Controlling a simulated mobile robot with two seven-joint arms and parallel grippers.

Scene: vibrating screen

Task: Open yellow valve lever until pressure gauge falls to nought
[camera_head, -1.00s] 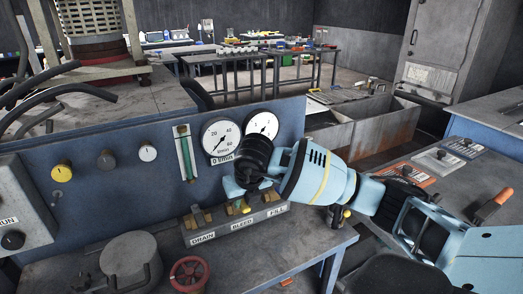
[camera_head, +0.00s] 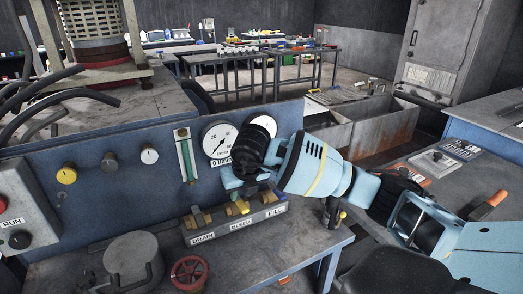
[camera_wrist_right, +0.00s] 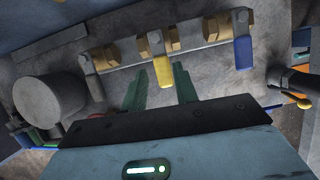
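The yellow valve lever (camera_head: 243,207) is at the middle of the valve block (camera_head: 200,230), above the BLEED label. In the right wrist view the yellow lever (camera_wrist_right: 163,73) shows between the green fingertips of my right gripper (camera_wrist_right: 160,78). The fingers are apart, with gaps on both sides of the lever. In the head view my right gripper (camera_head: 232,180) is just above the block, its fingers mostly hidden. The right-hand gauge (camera_head: 266,124), likely the pressure gauge, is largely covered by my wrist; its needle cannot be read. My left gripper is not in view.
A grey lever (camera_wrist_right: 92,80) and a blue lever (camera_wrist_right: 243,53) flank the yellow one. The left gauge (camera_head: 218,138) reads in l/min. A red handwheel (camera_head: 190,273) and a grey lidded cylinder (camera_head: 132,257) stand in front, left of the gripper.

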